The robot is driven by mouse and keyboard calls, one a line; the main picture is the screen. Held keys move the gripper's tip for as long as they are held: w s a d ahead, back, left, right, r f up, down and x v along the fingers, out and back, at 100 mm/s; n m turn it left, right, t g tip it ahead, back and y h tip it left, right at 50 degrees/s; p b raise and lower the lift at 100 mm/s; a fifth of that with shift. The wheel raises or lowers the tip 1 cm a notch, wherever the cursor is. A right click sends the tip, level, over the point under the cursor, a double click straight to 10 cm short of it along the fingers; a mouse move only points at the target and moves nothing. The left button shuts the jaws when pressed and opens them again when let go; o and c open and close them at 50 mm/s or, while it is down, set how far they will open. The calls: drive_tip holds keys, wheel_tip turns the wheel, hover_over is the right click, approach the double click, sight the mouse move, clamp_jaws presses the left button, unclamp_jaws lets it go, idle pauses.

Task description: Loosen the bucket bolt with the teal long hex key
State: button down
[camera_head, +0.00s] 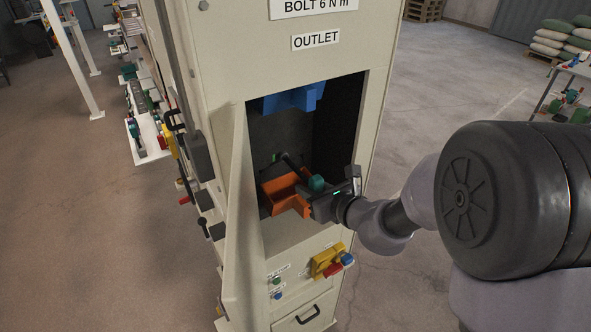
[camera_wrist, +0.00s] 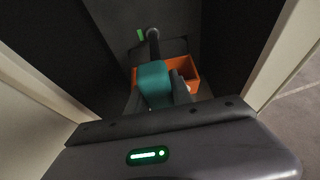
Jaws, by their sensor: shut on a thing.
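My gripper (camera_head: 328,203) reaches into the outlet opening of a cream cabinet. It is shut on the teal hex key (camera_head: 316,183), whose teal handle shows between the fingers in the wrist view (camera_wrist: 154,84). A dark shaft runs from the handle toward the back of the opening; whether its tip meets a bolt I cannot tell. An orange bucket (camera_head: 281,194) sits in the opening just beyond and beside my gripper. In the wrist view the bucket (camera_wrist: 193,66) lies behind the handle. The bucket bolt is not clearly visible.
A blue part (camera_head: 293,97) hangs at the top of the opening. The open cabinet door (camera_head: 240,215) stands on the left, and the opening's side walls are close to my gripper. A yellow and red switch (camera_head: 328,262) sits below on the cabinet front.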

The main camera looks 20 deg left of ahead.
drive_tip(key=shift+w+n+t+h+b, duration=0.1)
drive_tip(key=shift+n+t+h+b, duration=0.45)
drive_tip(key=shift+b, duration=1.7)
drive_tip(key=shift+w+n+t+h+b, duration=0.2)
drive_tip(key=shift+n+b, duration=0.65)
drive_tip(key=shift+b, duration=1.35)
drive_tip(key=shift+d+r+n+t+h+b, duration=0.15)
drive_tip(key=shift+n+t+b, duration=0.45)
drive_tip(key=shift+b, duration=2.5)
drive_tip(key=shift+d+f+n+t+h+b, duration=0.2)
drive_tip(key=shift+n+b, duration=0.6)
drive_tip(key=shift+b, duration=2.3)
